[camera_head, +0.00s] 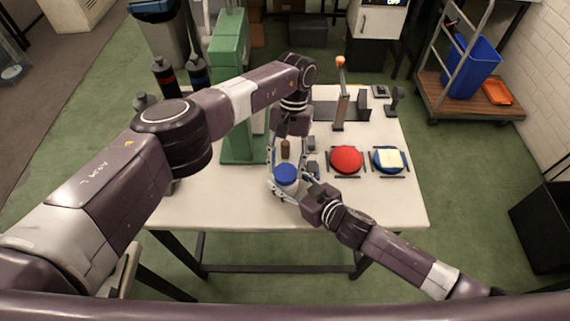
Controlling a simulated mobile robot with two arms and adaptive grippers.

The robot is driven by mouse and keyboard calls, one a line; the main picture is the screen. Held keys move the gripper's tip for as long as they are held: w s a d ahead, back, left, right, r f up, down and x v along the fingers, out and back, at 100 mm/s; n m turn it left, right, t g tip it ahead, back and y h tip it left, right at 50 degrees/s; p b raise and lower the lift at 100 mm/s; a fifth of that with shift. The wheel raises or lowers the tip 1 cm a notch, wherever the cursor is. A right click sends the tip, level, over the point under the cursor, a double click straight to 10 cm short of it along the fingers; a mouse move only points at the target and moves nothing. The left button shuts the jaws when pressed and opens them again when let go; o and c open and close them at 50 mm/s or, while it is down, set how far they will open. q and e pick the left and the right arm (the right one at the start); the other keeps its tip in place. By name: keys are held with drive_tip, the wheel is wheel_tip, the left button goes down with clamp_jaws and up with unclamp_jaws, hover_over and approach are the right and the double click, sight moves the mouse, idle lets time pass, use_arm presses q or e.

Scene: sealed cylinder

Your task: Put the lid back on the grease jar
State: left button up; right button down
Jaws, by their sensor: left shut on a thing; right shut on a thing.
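The grease jar (289,186) is a small white jar near the front middle of the white table. Its blue lid (286,172) sits at the jar's mouth; whether it is seated or just above the rim is too small to tell. My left gripper (284,166) reaches down from behind with its fingers around the lid and is shut on it. My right gripper (293,187) comes in from the front right and is shut on the jar's body. The fingers hide parts of both lid and jar.
A small brown bottle (285,148) stands just behind the lid. A green machine column (240,110) rises to the left. A red round button (346,159) and a blue round piece with a pale square (390,159) lie to the right. The table (385,205) is clear at its front right.

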use_arm(q)
drive_tip(key=m, duration=0.3)
drive_tip(key=shift+d+y, duration=0.1)
drive_tip(key=shift+y, duration=0.2)
drive_tip(key=o, duration=0.7)
drive_tip(key=shift+r, duration=2.3)
drive_tip(key=shift+n, duration=0.3)
